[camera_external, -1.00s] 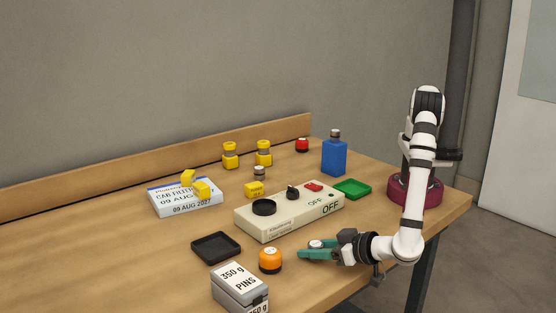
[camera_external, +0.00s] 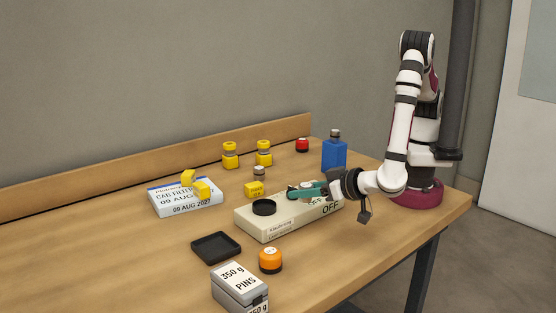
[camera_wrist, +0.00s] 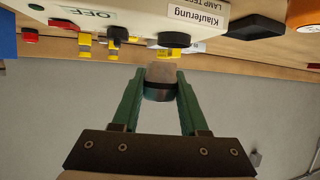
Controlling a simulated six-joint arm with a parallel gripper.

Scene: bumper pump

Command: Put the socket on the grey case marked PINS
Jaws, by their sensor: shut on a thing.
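My gripper (camera_external: 303,190) is shut on a small round piece with a pale grey top and a dark band, which appears to be the socket (camera_wrist: 161,77). It sits between the green fingertips in the wrist view. In the external view the gripper is raised above the cream tester box marked OFF, and hides its knob; the held piece is mostly covered by the fingers. The grey case marked PINS (camera_external: 240,284) stands at the front edge, below and left of the gripper, and its top looks bare.
The tester box (camera_external: 280,223) lies under my gripper. An orange-and-black round item (camera_external: 270,260) and a black tray (camera_external: 215,248) are near the case. A blue bottle (camera_external: 334,156), a white labelled box (camera_external: 184,206) and several yellow pieces stand farther back.

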